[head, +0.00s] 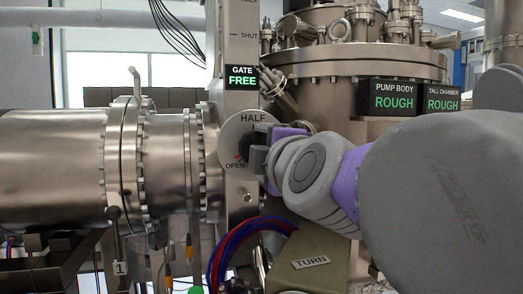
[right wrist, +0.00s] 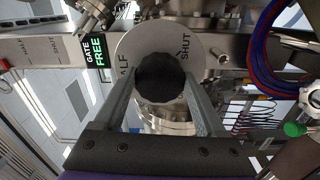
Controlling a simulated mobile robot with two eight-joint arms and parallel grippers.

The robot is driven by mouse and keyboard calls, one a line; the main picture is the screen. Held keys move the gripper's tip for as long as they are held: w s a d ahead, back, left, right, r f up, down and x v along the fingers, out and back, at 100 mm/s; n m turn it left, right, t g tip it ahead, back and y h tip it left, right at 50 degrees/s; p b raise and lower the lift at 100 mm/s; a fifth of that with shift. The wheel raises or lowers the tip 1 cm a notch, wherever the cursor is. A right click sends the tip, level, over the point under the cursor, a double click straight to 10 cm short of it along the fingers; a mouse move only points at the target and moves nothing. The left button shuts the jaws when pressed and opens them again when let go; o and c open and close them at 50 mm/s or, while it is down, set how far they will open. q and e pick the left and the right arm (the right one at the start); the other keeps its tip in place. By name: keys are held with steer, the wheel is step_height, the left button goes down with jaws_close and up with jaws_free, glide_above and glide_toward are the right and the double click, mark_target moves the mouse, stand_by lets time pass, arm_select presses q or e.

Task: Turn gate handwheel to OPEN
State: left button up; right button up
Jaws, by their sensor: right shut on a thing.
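The gate handwheel (right wrist: 160,77) is a black, scalloped knob in front of a round pale dial plate (head: 233,133). The dial reads HALF at the top and OPEN at lower left in the head view; SHUT and part of HALF show in the right wrist view. A red mark sits near OPEN. My right gripper (right wrist: 160,95) is shut on the handwheel, one finger on each side. In the head view the gripper (head: 262,150) hides most of the knob. A small sign (head: 241,80) above reads GATE FREE. My left gripper is not in view.
A steel pipe with flanges (head: 60,155) runs left of the dial. Signs reading ROUGH (head: 395,97) sit on the chamber at right. Red and blue cables (head: 235,240) loop below, beside a panel marked TURN (head: 311,262).

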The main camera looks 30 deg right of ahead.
steer(key=shift+n, duration=1.6)
steer(key=o, duration=1.3)
steer(key=p+v, duration=0.3)
steer(key=v, duration=0.8)
steer(key=shift+d, duration=0.15)
